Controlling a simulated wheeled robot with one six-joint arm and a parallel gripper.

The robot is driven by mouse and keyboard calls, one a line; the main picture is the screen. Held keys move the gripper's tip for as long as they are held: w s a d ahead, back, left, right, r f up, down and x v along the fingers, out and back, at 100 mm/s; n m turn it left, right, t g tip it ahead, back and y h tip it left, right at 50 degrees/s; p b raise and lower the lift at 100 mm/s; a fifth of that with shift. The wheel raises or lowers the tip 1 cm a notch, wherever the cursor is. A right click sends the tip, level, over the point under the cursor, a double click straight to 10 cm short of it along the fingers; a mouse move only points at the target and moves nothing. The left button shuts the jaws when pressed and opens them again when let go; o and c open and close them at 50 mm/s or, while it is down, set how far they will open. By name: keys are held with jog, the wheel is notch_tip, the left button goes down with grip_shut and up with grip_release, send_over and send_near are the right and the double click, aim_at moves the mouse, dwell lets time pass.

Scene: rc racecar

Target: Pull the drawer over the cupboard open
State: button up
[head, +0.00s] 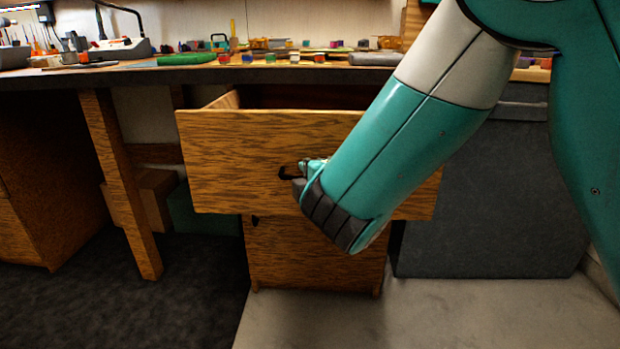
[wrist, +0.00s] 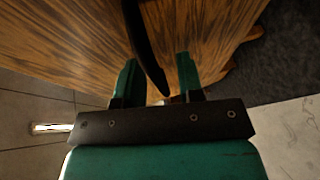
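The wooden drawer (head: 235,155) above the cupboard stands pulled out from under the workbench, with its open top showing. The cupboard (head: 310,255) below it has a wooden front. My gripper (head: 304,170) is at the middle of the drawer front, largely hidden by my arm. In the wrist view, the dark curved handle (wrist: 145,45) runs between the two teal fingers of my gripper (wrist: 157,60). The fingers stand apart, with a visible gap between the handle and the right finger. The drawer's wood grain (wrist: 65,40) fills the upper part of this view.
The dark workbench top (head: 130,77) holds tools and small coloured parts. A wooden bench leg (head: 122,185) stands left of the drawer. A dark grey cabinet (head: 490,200) stands to the right. The floor (head: 300,325) in front is clear.

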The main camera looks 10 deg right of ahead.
jog(key=shift+s, duration=0.1)
jog(key=b+v, duration=1.1)
jog(key=v, duration=0.6)
jog(key=shift+b, duration=0.4)
jog(key=shift+r, duration=0.1)
